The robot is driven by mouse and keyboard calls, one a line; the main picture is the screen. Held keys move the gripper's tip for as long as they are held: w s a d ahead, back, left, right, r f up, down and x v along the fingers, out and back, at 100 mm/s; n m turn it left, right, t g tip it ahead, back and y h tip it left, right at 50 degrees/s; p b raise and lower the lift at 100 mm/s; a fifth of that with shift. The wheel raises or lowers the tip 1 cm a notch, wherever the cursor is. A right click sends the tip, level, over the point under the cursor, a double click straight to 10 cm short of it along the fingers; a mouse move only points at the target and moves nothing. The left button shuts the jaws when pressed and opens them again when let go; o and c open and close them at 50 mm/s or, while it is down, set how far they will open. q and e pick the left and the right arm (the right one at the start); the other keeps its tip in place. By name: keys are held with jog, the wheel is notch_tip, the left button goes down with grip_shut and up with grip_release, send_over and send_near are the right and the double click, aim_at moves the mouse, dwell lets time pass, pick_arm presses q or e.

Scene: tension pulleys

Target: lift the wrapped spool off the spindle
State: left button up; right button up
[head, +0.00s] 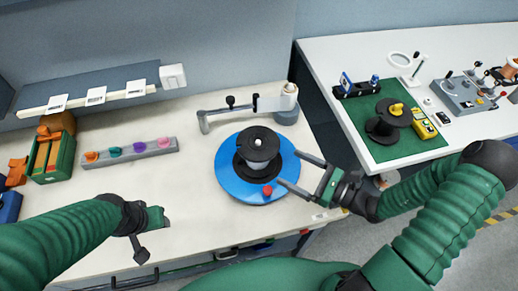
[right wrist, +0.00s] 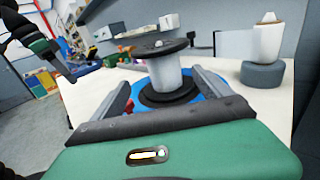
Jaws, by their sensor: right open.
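The wrapped spool (head: 258,148) has a black top flange and a pale wrapped middle. It stands upright on the blue round base (head: 228,181) near the middle of the bench; the spindle is mostly hidden inside it. In the right wrist view the spool (right wrist: 168,75) stands straight ahead, beyond and between the fingertips. My right gripper (head: 300,172) is open and empty, its fingers pointing at the spool from the right, over the edge of the blue base. My left gripper (head: 145,225) is at the front left, far from the spool; its jaw state is unclear.
A red knob (head: 267,190) sits on the base's front. A bracket arm with a white roll (head: 289,98) stands behind. A peg rack (head: 130,151) and a green bin (head: 52,160) are at left. The right table holds a green mat (head: 390,150) with another spool (head: 388,122).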

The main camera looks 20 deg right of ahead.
aim_at(256, 148)
jog(key=w, duration=0.1)
jog(key=w+a, duration=0.1)
jog(key=w, duration=0.2)
jog(key=shift+w+a+f, duration=0.15)
jog(key=shift+w+f, duration=0.05)
jog(key=shift+f, duration=0.05)
jog(key=w+a, duration=0.1)
jog(key=a, duration=0.2)
jog(key=w+a, duration=0.2)
jog(key=a, duration=0.1)
jog(key=w+a+p, duration=0.1)
jog(key=w+a, duration=0.1)
jog(key=a, duration=0.1)
jog(key=shift+w+r, duration=0.2)
jog(key=shift+w+d, duration=0.1)
jog(key=shift+d+f, duration=0.1)
jog(key=shift+d, duration=1.05)
jog(key=shift+c, duration=1.6)
jog(key=shift+a, duration=0.85)
jog(key=c, duration=0.7)
jog(key=shift+c, duration=1.2)
jog(key=shift+d, duration=0.35)
grip_shut()
pick_arm(q)
jog(key=shift+d+r, duration=0.75)
jog(key=shift+d, duration=0.25)
pick_arm(e)
jog(key=shift+a, duration=0.1)
